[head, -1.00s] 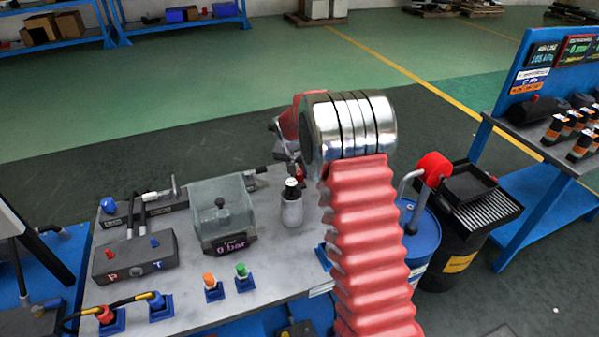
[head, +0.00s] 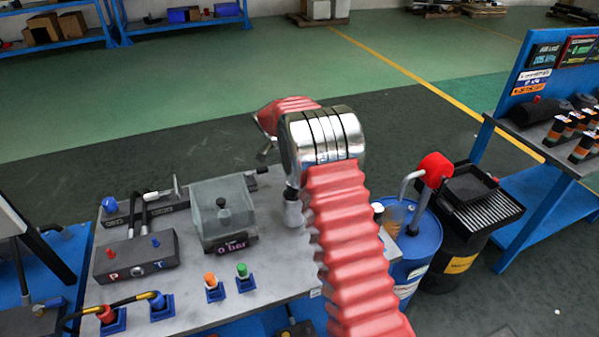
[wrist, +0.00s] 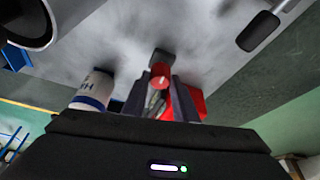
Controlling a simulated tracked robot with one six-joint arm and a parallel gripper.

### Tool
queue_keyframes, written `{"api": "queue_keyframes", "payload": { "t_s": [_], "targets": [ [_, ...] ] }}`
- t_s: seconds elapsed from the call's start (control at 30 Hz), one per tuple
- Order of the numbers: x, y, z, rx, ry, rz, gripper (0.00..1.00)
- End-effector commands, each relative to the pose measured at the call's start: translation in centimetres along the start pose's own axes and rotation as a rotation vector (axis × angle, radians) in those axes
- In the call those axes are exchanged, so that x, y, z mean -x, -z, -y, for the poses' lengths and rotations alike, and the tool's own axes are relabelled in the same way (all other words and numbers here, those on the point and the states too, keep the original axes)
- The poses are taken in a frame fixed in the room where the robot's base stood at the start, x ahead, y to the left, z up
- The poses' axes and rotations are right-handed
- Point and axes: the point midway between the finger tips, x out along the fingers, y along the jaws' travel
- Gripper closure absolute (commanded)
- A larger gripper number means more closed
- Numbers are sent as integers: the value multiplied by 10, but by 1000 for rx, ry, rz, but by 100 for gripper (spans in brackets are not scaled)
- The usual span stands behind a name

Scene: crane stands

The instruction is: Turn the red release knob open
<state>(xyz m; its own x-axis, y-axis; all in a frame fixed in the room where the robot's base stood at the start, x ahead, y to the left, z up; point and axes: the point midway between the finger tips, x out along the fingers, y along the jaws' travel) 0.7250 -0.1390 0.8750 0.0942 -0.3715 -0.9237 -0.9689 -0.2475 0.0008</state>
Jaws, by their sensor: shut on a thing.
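The red release knob (wrist: 160,74) shows in the wrist view, at the tips of my gripper (wrist: 167,90). The fingers are close together, shut on the knob. A grey mount behind the knob sits over the pale bench top. In the head view the knob and fingertips are hidden behind my arm. A larger red part (wrist: 196,104) lies just right of the fingers in the wrist view; I cannot tell what it belongs to. How far the knob is turned cannot be made out.
A white bottle (wrist: 92,90) stands close left of the fingers. On the bench (head: 195,312), a clear box with a gauge reading 0 bar (head: 222,215) and a P/T block (head: 135,260) stand left of my arm. A blue drum (head: 418,245) stands right.

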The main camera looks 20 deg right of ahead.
Motion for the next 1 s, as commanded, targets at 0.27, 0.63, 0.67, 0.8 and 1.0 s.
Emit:
{"api": "queue_keyframes", "payload": {
  "t_s": [0.27,0.63,0.67,0.8,1.0],
  "targets": [
    [0,-2,2,-106,-42,2,96],
    [1,-2,2,-128,-50,2,96],
    [1,-2,3,-128,-50,2,96],
    [1,-2,3,-127,-50,2,71],
    [0,-1,2,-127,-51,2,57]
  ]
}}
